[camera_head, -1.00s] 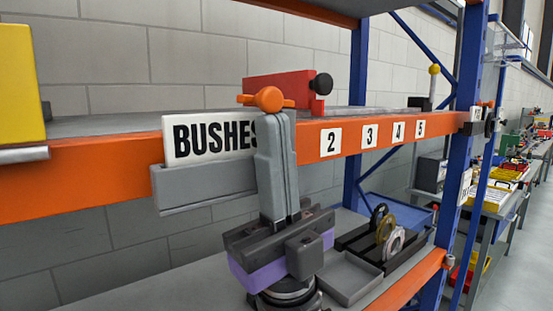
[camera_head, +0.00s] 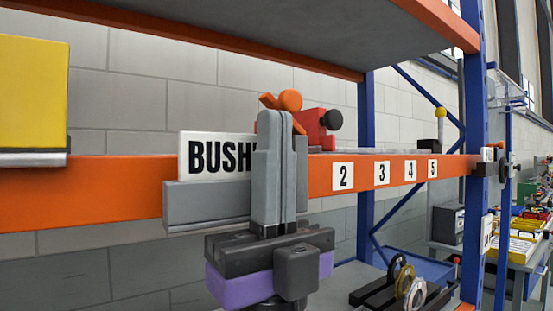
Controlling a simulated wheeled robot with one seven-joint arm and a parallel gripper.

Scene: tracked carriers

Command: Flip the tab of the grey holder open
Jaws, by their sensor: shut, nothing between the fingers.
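The grey holder (camera_head: 205,204) is fixed to the front of the orange shelf beam and carries a white label (camera_head: 205,157) whose visible letters read "BUSH"; my fingers cover the rest. Whether the fingertips touch the tab cannot be told.
A red block with a black knob (camera_head: 318,128) is on the shelf behind the tab. A yellow panel (camera_head: 33,95) stands at left on the beam (camera_head: 100,190). Number plates run along the beam to the right. A blue upright (camera_head: 474,120) and a lower shelf with rings (camera_head: 402,280) are further right.

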